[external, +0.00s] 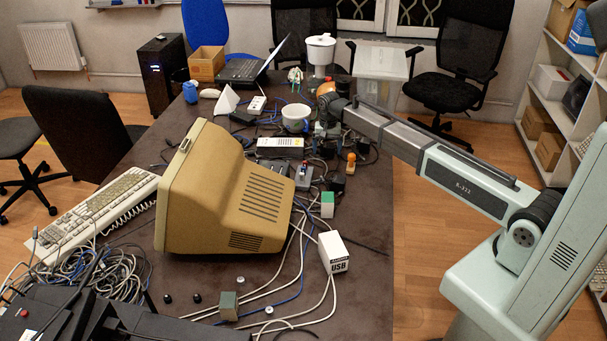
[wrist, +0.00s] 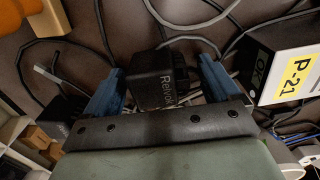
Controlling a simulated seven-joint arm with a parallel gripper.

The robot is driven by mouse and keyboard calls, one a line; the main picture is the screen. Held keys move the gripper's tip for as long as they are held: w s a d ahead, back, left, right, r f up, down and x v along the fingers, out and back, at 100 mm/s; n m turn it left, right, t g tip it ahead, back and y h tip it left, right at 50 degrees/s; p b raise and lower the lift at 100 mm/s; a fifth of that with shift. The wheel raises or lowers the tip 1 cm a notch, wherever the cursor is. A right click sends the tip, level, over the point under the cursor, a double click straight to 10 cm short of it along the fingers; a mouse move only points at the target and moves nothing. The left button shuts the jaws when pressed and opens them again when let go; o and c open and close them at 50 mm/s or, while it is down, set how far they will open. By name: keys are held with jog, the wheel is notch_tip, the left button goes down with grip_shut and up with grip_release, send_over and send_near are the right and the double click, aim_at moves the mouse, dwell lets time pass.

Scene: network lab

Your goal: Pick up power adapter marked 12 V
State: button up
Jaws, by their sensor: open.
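In the wrist view, a black block-shaped adapter (wrist: 158,72) with light lettering that reads like "Relvo" sits between the two blue fingers of my gripper (wrist: 160,70). The fingers are apart, one on each side of it, and I cannot tell whether either touches it. No 12 V mark is readable on any visible face. Another dark block (wrist: 62,112) lies left of the fingers, partly hidden. In the external view my gripper (external: 326,138) is low over the cluttered far part of the table, and the adapter between its fingers cannot be made out.
A box with a yellow P-21 label (wrist: 298,75) is close on the right in the wrist view, and an orange object (wrist: 32,16) is at upper left. Cables run all around.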

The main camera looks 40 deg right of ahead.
jog(key=c, duration=1.2)
jog(key=shift+o, duration=0.2)
